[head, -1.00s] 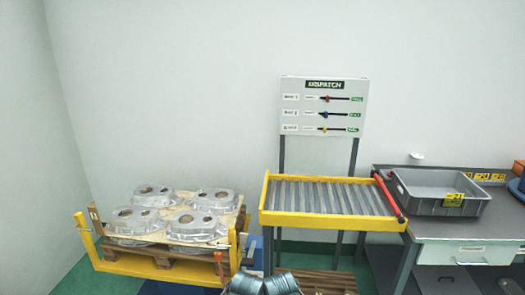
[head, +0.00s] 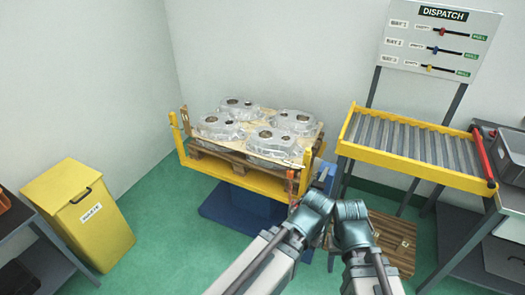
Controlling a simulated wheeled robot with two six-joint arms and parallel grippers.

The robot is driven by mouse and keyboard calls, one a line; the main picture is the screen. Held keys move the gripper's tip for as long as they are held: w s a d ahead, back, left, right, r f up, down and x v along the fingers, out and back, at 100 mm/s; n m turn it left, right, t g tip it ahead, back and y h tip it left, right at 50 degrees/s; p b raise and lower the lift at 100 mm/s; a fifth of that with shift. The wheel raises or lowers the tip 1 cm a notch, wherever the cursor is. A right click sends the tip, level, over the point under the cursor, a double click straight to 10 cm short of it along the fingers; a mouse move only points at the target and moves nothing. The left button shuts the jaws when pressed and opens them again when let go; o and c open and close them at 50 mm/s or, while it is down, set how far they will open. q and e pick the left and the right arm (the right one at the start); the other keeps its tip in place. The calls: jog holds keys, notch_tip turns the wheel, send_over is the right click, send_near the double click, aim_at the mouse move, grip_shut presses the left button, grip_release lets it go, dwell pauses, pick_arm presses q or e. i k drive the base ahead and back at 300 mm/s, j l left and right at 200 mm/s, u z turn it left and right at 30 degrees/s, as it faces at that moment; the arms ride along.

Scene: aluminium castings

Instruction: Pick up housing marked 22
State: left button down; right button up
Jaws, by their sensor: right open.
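Several silver-grey cast housings lie on a board on the pallet stand: one at back left (head: 238,108), one at front left (head: 217,127), one at back right (head: 295,121) and one at front right (head: 273,143). More castings show partly beneath the board. No number can be read on any housing, so I cannot tell which is marked 22. My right gripper (head: 354,226) is at the bottom centre, right of the pallet and apart from the housings; it is open, with its fingers largely hidden. My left gripper (head: 314,204) is beside it, its jaws not clear.
The yellow pallet stand (head: 238,176) has upright corner posts. A yellow bin (head: 85,220) stands at left on clear green floor. The roller conveyor (head: 410,140) with a red bar is at right, below the dispatch board (head: 440,38). A grey crate (head: 508,160) is at the right edge.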

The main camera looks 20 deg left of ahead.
aim_at(211, 126)
jog(key=i+j, duration=0.25)
jog(key=j, duration=0.15)
jog(key=i+j, duration=0.5)
jog(key=j, duration=0.25)
jog(key=i+j, duration=0.25)
jog(key=i+j+z, duration=0.1)
jog(key=i+j, duration=0.15)
jog(key=j, duration=0.25)
jog(key=i+j, duration=0.2)
jog(key=j, duration=0.2)
jog(key=i+j, duration=0.25)
jog(key=j, duration=0.15)
